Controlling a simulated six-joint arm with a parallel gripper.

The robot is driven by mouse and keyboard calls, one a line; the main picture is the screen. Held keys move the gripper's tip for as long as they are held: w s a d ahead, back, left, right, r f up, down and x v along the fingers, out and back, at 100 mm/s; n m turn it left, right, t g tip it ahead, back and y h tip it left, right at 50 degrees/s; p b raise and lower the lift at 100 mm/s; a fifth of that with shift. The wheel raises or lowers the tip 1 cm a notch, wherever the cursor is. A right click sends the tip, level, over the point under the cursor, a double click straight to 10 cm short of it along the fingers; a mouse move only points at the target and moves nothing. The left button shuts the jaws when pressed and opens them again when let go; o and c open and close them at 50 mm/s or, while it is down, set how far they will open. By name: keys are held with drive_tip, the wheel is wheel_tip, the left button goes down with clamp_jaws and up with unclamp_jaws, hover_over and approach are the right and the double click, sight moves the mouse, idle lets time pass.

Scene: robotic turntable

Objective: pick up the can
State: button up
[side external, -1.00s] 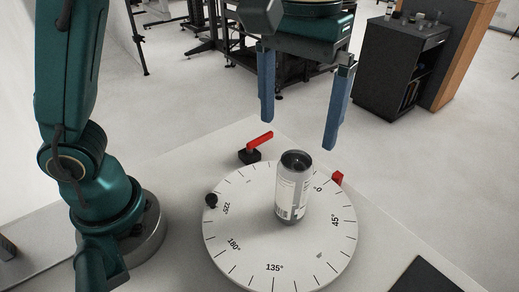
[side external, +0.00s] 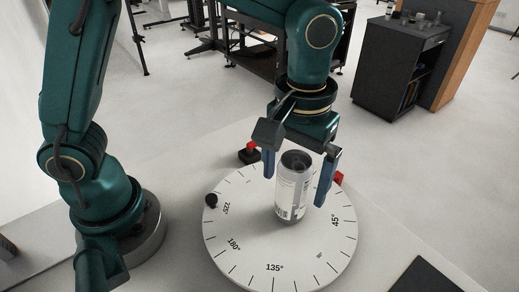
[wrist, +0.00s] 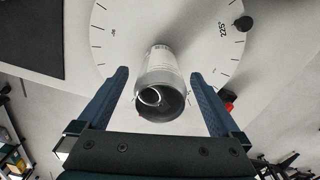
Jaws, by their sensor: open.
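The silver-grey can (side external: 292,187) with a pale label stands upright on the white turntable (side external: 242,245), right of its far middle. My gripper (side external: 296,190) is open, with one blue finger on each side of the can's upper part. In the wrist view the can (wrist: 161,72) shows between the two fingertips of my gripper (wrist: 158,73), its dark top toward the camera. A gap shows on each side of the can, so the fingers look apart from it.
A red-and-black clamp (side external: 250,153) sits behind the turntable, partly hidden by my gripper. A red block (side external: 339,178) is at its right rim and a black knob (side external: 211,200) at its left. A dark flat pad (side external: 425,276) lies at the front right.

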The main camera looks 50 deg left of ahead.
sight(292, 191)
drive_tip(key=shift+f, duration=1.8)
clamp_jaws()
drive_tip(key=shift+r, duration=0.1)
